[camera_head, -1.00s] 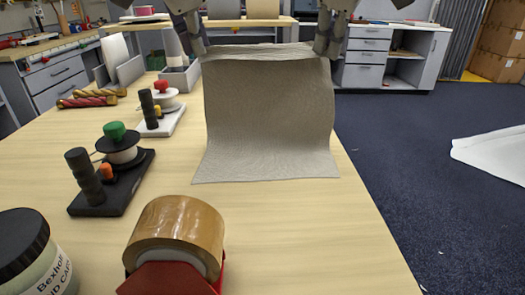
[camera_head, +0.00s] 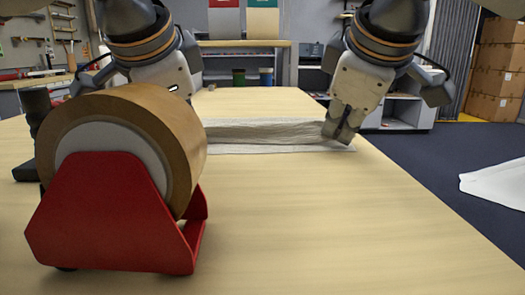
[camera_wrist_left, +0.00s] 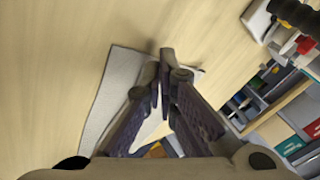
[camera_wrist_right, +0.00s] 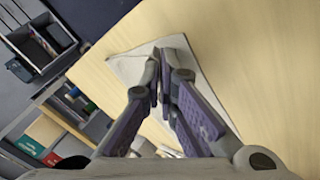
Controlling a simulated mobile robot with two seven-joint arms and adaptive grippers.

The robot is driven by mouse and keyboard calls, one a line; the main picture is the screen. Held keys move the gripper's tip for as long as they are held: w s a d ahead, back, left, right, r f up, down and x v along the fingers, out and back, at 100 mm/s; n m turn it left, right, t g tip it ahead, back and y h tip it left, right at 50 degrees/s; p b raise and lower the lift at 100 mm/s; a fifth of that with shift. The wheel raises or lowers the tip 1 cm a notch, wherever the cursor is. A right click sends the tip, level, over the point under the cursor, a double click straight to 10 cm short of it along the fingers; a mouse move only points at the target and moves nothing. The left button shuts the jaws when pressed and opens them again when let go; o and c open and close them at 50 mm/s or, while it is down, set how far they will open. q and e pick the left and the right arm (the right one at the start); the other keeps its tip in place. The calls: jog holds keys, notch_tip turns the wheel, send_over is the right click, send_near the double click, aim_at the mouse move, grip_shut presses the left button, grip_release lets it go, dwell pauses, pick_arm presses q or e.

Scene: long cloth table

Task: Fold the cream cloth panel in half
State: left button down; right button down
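The cream cloth panel (camera_head: 265,132) lies low on the table, with a doubled, wrinkled layer over a flat pale strip along its near edge. My right gripper (camera_head: 340,133) points down at the cloth's near right corner, its fingers closed together on the cloth. The right wrist view shows its fingertips (camera_wrist_right: 163,75) meeting over the pale cloth (camera_wrist_right: 128,68). My left gripper's fingertips are hidden behind the tape roll in the head view. In the left wrist view my left gripper (camera_wrist_left: 163,75) has its fingertips together at the cloth (camera_wrist_left: 108,92), close to the table.
A brown tape roll (camera_head: 185,130) in a red dispenser (camera_head: 110,215) stands large at the front left, hiding part of the cloth's left side. The wooden table (camera_head: 330,220) is clear in front of the cloth and to its right, up to its right edge.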

pick_arm(q)
jog(key=c, duration=1.5)
grip_release()
pick_arm(e)
jog(key=c, duration=1.5)
grip_release()
